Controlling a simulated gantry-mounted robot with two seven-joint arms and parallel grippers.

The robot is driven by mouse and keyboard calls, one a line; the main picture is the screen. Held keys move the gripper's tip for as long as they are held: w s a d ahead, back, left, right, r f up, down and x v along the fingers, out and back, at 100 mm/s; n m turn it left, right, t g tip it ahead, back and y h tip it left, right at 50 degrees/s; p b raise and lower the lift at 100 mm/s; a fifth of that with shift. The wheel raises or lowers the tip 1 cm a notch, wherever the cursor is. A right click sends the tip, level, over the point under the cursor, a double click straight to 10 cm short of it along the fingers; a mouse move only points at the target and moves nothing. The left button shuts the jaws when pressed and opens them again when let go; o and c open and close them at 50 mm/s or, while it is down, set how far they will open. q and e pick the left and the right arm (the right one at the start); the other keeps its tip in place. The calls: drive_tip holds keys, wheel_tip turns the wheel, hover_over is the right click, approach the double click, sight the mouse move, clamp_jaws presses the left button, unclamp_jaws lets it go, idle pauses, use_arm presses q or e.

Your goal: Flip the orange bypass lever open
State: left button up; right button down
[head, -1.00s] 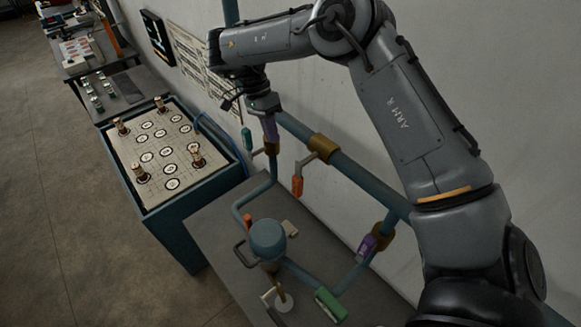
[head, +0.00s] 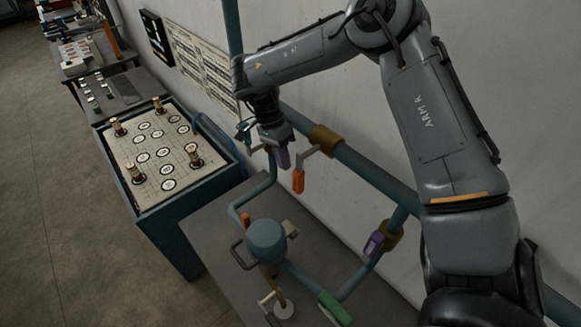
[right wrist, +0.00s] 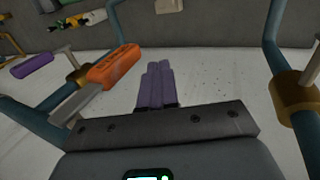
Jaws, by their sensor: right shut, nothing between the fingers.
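The orange lever (head: 298,181) hangs down from a brass valve (head: 325,140) on the teal wall pipe in the head view. In the right wrist view the orange handle (right wrist: 114,66) lies left of the fingers, on a flat pale metal arm. My right gripper (head: 283,158) has purple fingers, shut and empty, just left of the orange lever. In the right wrist view the right gripper (right wrist: 156,85) shows its fingers together, with a gap between them and the handle. My left gripper is not in view.
A purple-handled valve (head: 374,243) and a green handle (head: 334,308) sit on the lower pipes. A teal dome-topped vessel (head: 266,240) stands on the grey bench (head: 205,228). A teal-sided board table (head: 180,225) stands to the left. The wall is close behind the pipes.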

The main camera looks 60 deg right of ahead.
sight(299, 174)
drive_tip(key=shift+s+a+r+p, duration=0.1)
drive_tip(key=shift+s+a+p, duration=0.15)
drive_tip(key=shift+s, duration=0.5)
drive_tip(key=shift+s+a+r+p, duration=0.1)
drive_tip(key=shift+s+a, duration=0.25)
drive_tip(key=shift+s, duration=0.35)
